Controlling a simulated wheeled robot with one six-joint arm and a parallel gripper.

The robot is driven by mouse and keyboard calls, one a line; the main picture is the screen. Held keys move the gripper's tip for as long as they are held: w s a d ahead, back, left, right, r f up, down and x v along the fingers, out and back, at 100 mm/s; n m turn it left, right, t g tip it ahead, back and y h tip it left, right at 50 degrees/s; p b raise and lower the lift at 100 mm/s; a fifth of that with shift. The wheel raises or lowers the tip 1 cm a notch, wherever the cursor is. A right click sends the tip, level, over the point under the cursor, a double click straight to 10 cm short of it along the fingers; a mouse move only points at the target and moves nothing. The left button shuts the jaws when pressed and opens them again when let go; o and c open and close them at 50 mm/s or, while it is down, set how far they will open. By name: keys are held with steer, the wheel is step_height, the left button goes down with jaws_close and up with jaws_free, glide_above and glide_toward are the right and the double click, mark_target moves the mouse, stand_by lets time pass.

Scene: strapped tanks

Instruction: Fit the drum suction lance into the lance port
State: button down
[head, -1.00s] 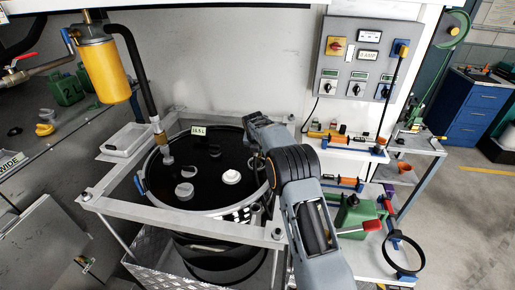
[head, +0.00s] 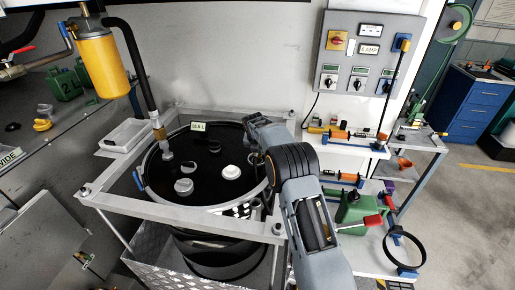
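A black hose ends in a brass fitting and grey tip (head: 161,138), which meets the dark top of a round drum (head: 150,187) at its left. I cannot tell whether this is the suction lance. A long thin black rod with a blue head (head: 402,43) stands upright at the right, in front of the control panel, and could also be the lance. Grey round fittings (head: 184,187) and a white one (head: 231,172) sit on the drum top; which is the lance port is unclear. My gripper (head: 254,158) is over the drum's right side, its fingers mostly hidden and too small to read.
A pale square frame (head: 185,212) surrounds the drum. A yellow canister (head: 97,65) hangs at upper left. A white tray (head: 124,135) lies at the frame's left. A shelf with tools (head: 345,140), a green can (head: 355,212) and a black ring (head: 405,250) stand close right of my arm.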

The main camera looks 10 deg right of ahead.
steer(key=shift+f, duration=0.4)
steer(key=c, duration=1)
jaws_free()
steer(key=shift+r, duration=0.1)
steer(key=b+v, duration=0.2)
steer(key=v, duration=1.1)
steer(key=shift+s+r, duration=0.15)
steer(key=shift+r, duration=0.2)
